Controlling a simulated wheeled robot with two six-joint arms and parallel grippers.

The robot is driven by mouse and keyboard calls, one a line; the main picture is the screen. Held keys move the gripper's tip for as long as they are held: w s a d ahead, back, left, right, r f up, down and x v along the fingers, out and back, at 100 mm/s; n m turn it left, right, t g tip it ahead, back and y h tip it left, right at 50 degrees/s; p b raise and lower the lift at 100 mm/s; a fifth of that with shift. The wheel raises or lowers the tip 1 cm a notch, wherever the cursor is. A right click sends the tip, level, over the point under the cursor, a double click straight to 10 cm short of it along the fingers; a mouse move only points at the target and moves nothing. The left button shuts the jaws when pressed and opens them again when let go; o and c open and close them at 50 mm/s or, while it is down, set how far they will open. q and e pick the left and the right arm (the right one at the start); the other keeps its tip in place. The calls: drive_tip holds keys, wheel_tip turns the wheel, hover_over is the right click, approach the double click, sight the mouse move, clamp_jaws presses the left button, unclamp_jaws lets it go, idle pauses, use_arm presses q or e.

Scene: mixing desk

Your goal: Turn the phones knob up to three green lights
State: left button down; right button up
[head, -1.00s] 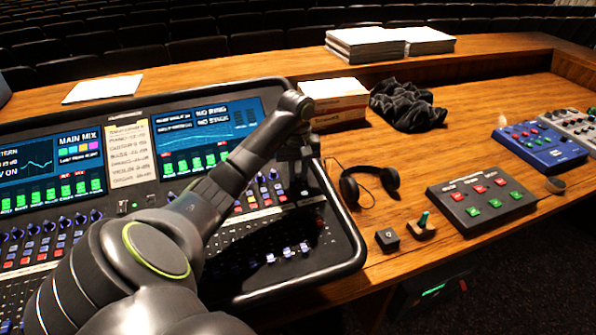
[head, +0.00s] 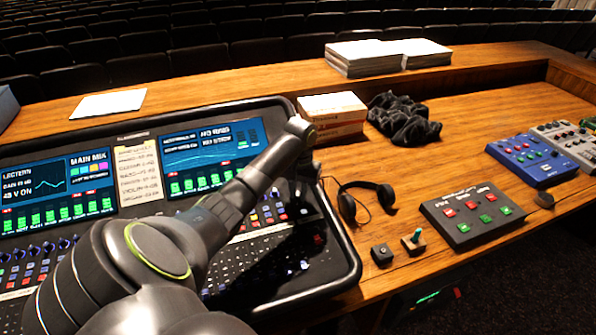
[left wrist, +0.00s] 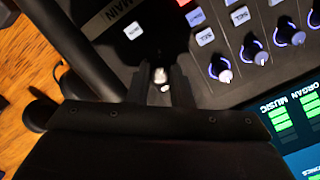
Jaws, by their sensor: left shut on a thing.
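My left gripper (head: 305,190) reaches down to the right edge of the mixing desk (head: 345,285), beside the right screen. In the left wrist view its dark fingers (left wrist: 161,80) are shut around a small pale-tipped knob (left wrist: 161,77). The knob's body is mostly hidden between the fingers, and no label shows on it. I cannot make out a row of green lights belonging to the knob. My right gripper is not in view.
Several blue-ringed knobs (left wrist: 221,68) lie near the gripper. Headphones (head: 366,199) and a cardboard box (head: 333,112) are close to the desk's right edge. A black button box (head: 472,215) and a blue unit (head: 531,158) stand further right on the wooden table.

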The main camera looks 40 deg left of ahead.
use_arm(q)
drive_tip(key=m+p, duration=0.3)
drive_tip(key=shift+r+m, duration=0.2)
drive_tip(key=shift+m, duration=0.1)
drive_tip(key=shift+f+m+y+p, duration=0.15)
drive_tip(key=shift+m+y+p, duration=0.15)
drive_tip(key=shift+m+p, duration=0.95)
drive_tip(key=shift+m, duration=0.35)
drive_tip(key=c, duration=1.3)
unclamp_jaws()
drive_tip(key=r, duration=0.2)
drive_tip(key=r+b, duration=0.1)
drive_tip(key=r, duration=0.2)
drive_tip(key=r+b, duration=0.1)
drive_tip(key=r, duration=0.2)
drive_tip(key=shift+w+d+r, duration=0.1)
drive_tip(key=shift+w+d, duration=0.2)
drive_tip(key=shift+w, duration=0.05)
wheel_tip(320, 180, up, 9)
drive_tip(key=p, duration=0.7)
drive_tip(key=shift+w+d, duration=0.2)
drive_tip(key=shift+d, duration=0.15)
